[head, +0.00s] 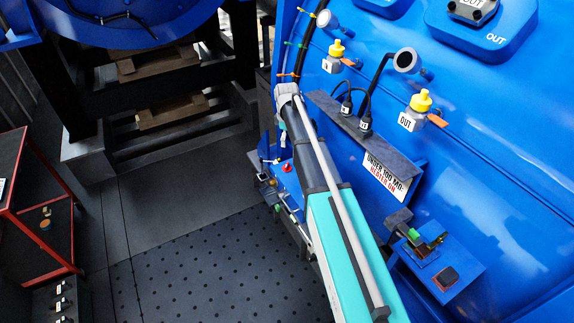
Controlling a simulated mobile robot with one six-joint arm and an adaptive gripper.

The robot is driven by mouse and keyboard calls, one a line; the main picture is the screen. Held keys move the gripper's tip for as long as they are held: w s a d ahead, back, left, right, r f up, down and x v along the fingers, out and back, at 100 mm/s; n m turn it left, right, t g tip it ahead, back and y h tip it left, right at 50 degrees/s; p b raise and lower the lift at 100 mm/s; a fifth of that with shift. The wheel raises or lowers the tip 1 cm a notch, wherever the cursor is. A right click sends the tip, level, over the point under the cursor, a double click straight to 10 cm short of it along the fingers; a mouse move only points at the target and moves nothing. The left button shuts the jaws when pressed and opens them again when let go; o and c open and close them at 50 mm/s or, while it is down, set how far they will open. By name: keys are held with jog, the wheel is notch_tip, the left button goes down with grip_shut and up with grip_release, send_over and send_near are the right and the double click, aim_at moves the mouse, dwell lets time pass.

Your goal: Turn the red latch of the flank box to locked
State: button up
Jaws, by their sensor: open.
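A small red part (287,168) shows on a blue surface low on the flank of the big blue tank, just left of my arm. It may be the latch of the flank box, but it is too small to tell its turn. Dark and silvery fittings (268,182) sit beside and below it, partly covered by my arm. My arm rises from the bottom right to a grey joint above the red part. I cannot make out my gripper; it seems hidden behind the arm.
The blue tank wall (480,130) fills the right, with yellow-capped valves (421,102), gauges (407,60) and black cables. A small blue bracket box (460,258) juts out at lower right. A red-edged cart (38,215) stands left. The dark dotted floor (215,270) is clear.

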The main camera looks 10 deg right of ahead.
aim_at(287, 164)
jog(key=shift+f+b, duration=6.5)
jog(key=shift+f, duration=0.2)
jog(key=c, duration=1.2)
jog(key=shift+o, duration=0.2)
